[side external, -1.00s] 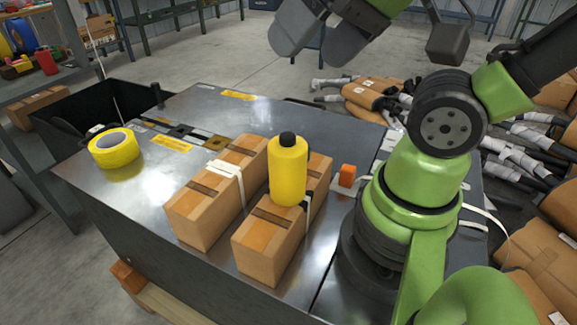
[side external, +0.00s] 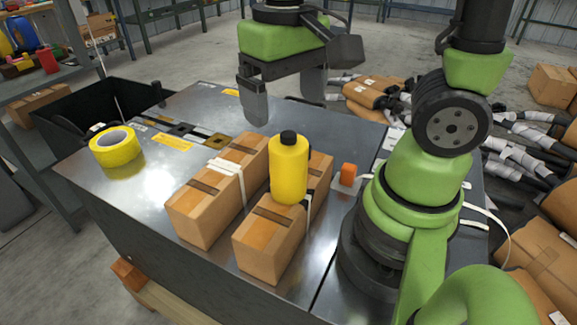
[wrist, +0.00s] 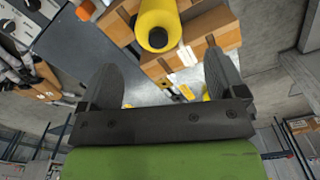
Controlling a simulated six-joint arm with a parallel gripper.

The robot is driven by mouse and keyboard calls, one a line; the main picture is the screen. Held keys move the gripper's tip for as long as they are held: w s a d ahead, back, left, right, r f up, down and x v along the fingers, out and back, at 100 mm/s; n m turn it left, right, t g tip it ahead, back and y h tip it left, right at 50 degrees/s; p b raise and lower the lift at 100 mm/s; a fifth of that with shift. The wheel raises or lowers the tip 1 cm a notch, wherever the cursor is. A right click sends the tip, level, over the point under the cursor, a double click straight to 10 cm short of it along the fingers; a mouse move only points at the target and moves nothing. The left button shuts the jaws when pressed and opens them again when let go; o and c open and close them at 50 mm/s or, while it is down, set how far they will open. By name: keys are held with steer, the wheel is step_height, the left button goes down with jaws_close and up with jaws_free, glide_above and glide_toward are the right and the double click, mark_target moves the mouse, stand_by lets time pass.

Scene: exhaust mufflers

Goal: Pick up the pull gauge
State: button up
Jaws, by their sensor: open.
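I cannot tell for certain which thing is the pull gauge. A row of small flat black, silver and brown pieces (side external: 183,131) lies on the metal bench top behind the cartons. My gripper (side external: 284,108) is open and empty, fingers pointing down, above the back part of the bench. In the wrist view my gripper (wrist: 162,62) shows its two fingers wide apart with nothing held between them. Small yellow and pale pieces (wrist: 182,92) show beyond the fingers there, partly hidden by the gripper body.
Two brown cartons (side external: 205,205) stand on the bench (side external: 150,195). A yellow bottle (side external: 288,170) with a black cap stands upright by the right carton. An orange block (side external: 347,175) is to its right. A yellow tape roll (side external: 115,147) lies left. A black bin (side external: 90,105) is behind.

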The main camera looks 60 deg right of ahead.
mark_target(285, 151)
steer(key=shift+w+d+f, duration=0.1)
steer(key=shift+f, duration=4.55)
steer(key=shift+c, duration=0.2)
steer(key=c, duration=1.1)
steer(key=shift+r, duration=0.15)
